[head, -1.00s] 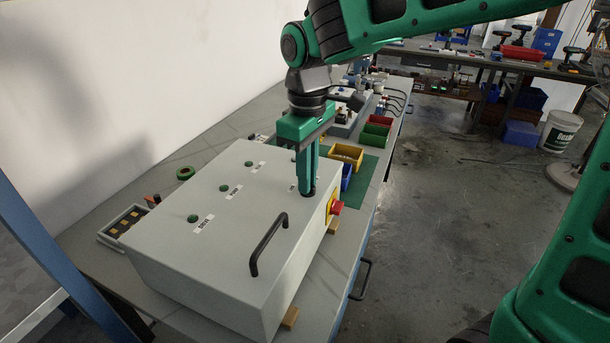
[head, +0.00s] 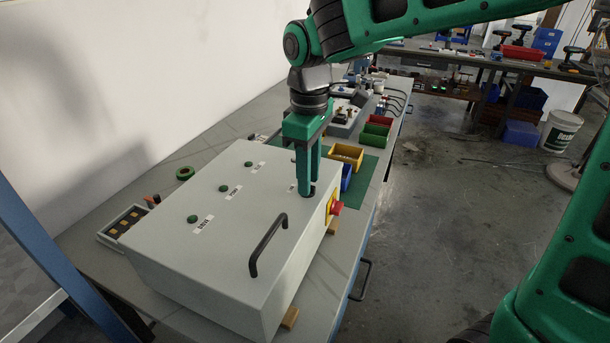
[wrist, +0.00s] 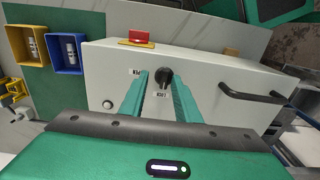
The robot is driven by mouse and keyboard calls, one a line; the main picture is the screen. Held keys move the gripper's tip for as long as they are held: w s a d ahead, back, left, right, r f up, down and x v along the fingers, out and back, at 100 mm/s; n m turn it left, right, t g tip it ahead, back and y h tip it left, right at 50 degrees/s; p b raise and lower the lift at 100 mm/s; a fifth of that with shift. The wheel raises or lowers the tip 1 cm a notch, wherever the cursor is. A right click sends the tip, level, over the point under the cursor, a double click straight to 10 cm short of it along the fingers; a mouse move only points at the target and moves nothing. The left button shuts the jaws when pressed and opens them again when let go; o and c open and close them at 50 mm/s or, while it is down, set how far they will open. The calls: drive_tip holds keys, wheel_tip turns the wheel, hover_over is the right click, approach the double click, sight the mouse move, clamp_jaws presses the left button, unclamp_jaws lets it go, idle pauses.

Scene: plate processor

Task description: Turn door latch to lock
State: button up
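The door latch is a small black knob (wrist: 162,79) on the light grey door face of the cabinet (head: 170,265). In the wrist view it sits between my two fingers, with a label just in front of it. My gripper (head: 308,190) points straight down at the cabinet's right far corner, and its fingers hide most of the latch in the head view. The green fingers stand apart on either side of the knob, with a narrow gap visible on the left side. Contact on the right side is hard to tell.
A black bar handle (head: 268,244) rises from the cabinet's near right side. A red button on a yellow base (head: 335,207) sticks out of its right side. Yellow (head: 346,154) and blue bins stand just beyond. Open floor lies to the right.

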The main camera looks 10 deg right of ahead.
drive_tip(key=shift+s+a, duration=0.15)
drive_tip(key=shift+r, duration=0.15)
wheel_tip(320, 180, up, 10)
drive_tip(key=shift+r, duration=0.2)
idle(0.3)
